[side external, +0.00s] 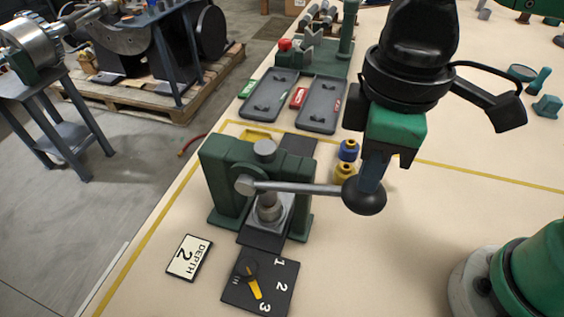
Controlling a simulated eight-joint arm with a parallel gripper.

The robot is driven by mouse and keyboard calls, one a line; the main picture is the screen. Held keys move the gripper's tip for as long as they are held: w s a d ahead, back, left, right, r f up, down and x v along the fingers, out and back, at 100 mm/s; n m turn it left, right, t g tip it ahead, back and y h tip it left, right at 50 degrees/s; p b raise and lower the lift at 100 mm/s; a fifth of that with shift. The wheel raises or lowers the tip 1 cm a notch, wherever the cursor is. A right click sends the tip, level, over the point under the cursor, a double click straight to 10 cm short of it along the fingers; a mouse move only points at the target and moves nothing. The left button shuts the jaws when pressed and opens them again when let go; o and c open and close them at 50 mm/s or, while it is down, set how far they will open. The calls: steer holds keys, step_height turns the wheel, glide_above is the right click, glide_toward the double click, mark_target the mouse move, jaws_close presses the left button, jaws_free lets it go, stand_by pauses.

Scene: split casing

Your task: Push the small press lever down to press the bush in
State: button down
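The small green press (224,174) stands on the bench. Its grey lever (300,188) runs to the right, close to level, and ends in a black ball knob (364,197). My gripper (372,182) is at the knob, fingers pointing down; its lower end overlaps the knob's top, and I cannot tell whether they touch. The fingers show as one dark blue-grey shape, so their opening is unclear. Below the press ram, a grey metal round part (269,208), possibly the bush, sits on a light square block (279,222). How deep it sits is unclear.
A card reading "DEPTH 2" (189,258) lies front left. A black dial plate (277,295) marked 1, 2, 3 has its yellow pointer (254,287) near 3. Blue (348,150) and yellow (344,172) round parts stand behind the lever. Grey trays (322,103) lie further back.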

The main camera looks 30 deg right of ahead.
mark_target(378, 190)
steer(key=shift+s+d+f, duration=0.15)
steer(key=shift+f, duration=0.45)
steer(key=shift+s+d+f, duration=0.15)
steer(key=shift+f, duration=0.45)
stand_by(1.6)
steer(key=shift+s+d+f, duration=0.15)
steer(key=shift+f, duration=1.1)
stand_by(2.0)
stand_by(0.4)
steer(key=shift+r, duration=5.5)
